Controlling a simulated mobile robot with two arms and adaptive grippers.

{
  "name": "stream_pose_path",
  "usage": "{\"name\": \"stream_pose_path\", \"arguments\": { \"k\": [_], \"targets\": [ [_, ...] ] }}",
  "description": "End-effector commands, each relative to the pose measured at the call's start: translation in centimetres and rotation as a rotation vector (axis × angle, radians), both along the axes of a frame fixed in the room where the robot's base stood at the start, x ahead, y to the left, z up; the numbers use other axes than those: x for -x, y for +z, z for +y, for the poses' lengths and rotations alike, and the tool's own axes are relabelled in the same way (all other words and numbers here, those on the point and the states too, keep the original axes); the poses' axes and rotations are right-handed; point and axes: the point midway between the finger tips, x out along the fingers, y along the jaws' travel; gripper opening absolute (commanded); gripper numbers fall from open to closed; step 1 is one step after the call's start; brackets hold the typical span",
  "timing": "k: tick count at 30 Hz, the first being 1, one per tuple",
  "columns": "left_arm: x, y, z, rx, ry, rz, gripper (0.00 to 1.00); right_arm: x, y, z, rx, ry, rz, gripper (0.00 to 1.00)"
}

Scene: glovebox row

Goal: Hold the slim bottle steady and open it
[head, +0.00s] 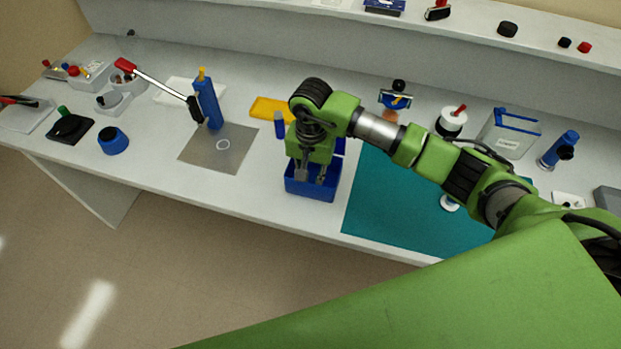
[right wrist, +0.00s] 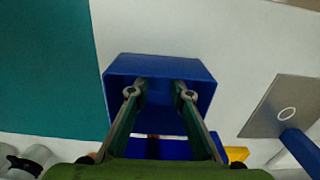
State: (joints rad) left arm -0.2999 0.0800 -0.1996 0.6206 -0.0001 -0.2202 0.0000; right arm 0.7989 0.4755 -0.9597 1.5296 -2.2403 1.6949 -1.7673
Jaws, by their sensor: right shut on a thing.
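My right gripper (head: 312,180) points down into an open blue bin (head: 310,192) at the table's front. The right wrist view shows its two fingers (right wrist: 156,92) inside the bin (right wrist: 160,66), with their tips apart. What lies between them is too dark to make out. A small slim blue upright thing (head: 280,125) stands just left of the bin. A blue bottle-like thing with a dark part (head: 567,141) is at the far right. I cannot tell which one is the slim bottle, and no opened cap is seen. My left gripper is not in view.
A teal mat (head: 385,205) lies right of the bin. To the left stand a blue post (head: 207,103) with a red-ended lever (head: 158,82) and a grey plate (head: 205,157). A yellow tray (head: 270,107) lies behind. White table between plate and bin is clear.

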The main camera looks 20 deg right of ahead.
Motion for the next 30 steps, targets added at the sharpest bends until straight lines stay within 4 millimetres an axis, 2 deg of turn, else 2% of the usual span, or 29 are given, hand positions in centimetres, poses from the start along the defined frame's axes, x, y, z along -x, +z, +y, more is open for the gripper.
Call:
{"name": "stream_pose_path", "arguments": {
  "k": [7, 8, 9, 10, 20, 27, 28, 30],
  "targets": [
    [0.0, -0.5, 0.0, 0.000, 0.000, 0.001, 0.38, 0.0, -0.3, 0.0, 0.001, -0.001, -0.001, 0.00],
    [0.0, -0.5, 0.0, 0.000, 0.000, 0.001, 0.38, 0.0, -0.3, 0.0, 0.000, -0.001, 0.000, 0.24],
    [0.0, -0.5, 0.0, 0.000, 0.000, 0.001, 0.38, 0.0, -0.3, 0.0, 0.000, -0.001, 0.000, 0.35],
    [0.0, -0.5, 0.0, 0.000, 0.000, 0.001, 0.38, 0.0, -0.3, 0.0, 0.000, -0.001, 0.000, 0.36],
    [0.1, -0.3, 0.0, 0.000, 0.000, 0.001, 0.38, 0.0, -0.2, 0.0, 0.000, -0.001, 0.000, 0.36],
    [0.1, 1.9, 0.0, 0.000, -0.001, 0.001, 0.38, 0.0, 1.7, 0.0, -0.001, -0.002, 0.001, 0.36],
    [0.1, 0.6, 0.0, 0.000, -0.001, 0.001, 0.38, -0.3, 1.8, 0.0, -0.001, 0.000, -0.006, 0.36],
    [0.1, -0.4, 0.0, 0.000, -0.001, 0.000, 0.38, -0.3, 3.3, -0.1, 0.000, 0.002, -0.009, 0.36]
  ]
}}
